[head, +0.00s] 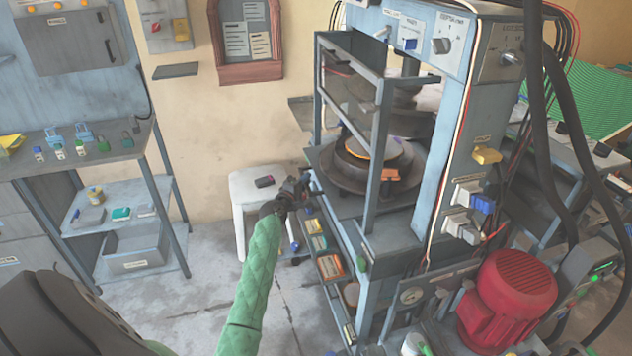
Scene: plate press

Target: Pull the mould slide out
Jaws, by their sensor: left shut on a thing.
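The press (445,130) stands right of centre with an open guard frame (377,150) on its left side. Inside it, the round mould (372,150) sits on a flat plate, with an orange block (390,175) at its front edge. My left gripper (296,190) is at the left edge of the press, at about the level of that plate. It is shut at the slide's near side, on what looks like the mould slide's handle; the fingers largely hide the held part. My right gripper is not in view.
A white stool (245,190) with a small dark item stands behind my left gripper. A shelf of small parts (322,245) runs along the press's left side. A red motor (507,290) is at the lower right. Bare floor (195,310) lies left of my arm.

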